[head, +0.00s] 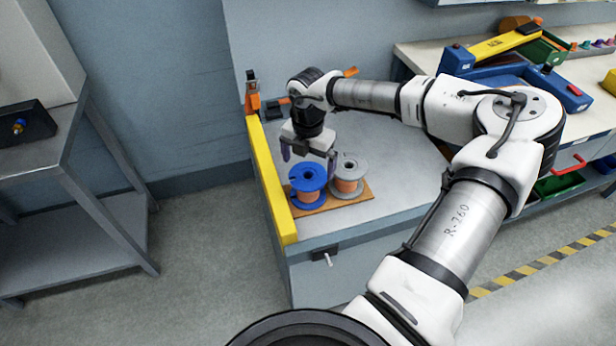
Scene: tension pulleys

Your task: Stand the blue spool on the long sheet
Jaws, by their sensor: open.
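The blue spool (308,183), wound with copper-coloured wire, stands upright on a flat brown sheet (354,197) on the bench top. A grey spool (350,174) with similar wire stands upright close to its right on the same sheet. My gripper (307,168) points down with its fingers apart, just above and behind the blue spool. One finger shows to the left of the blue spool and one to its right, near the grey spool. I cannot tell whether a finger touches either spool. The gripper hides part of the bench behind them.
A yellow bar (272,183) runs along the bench's left edge, beside the sheet. An orange and black clamp (253,97) stands at its far end. The bench top (405,182) right of the sheet is clear. A blue tool (510,75) lies on the back-right table.

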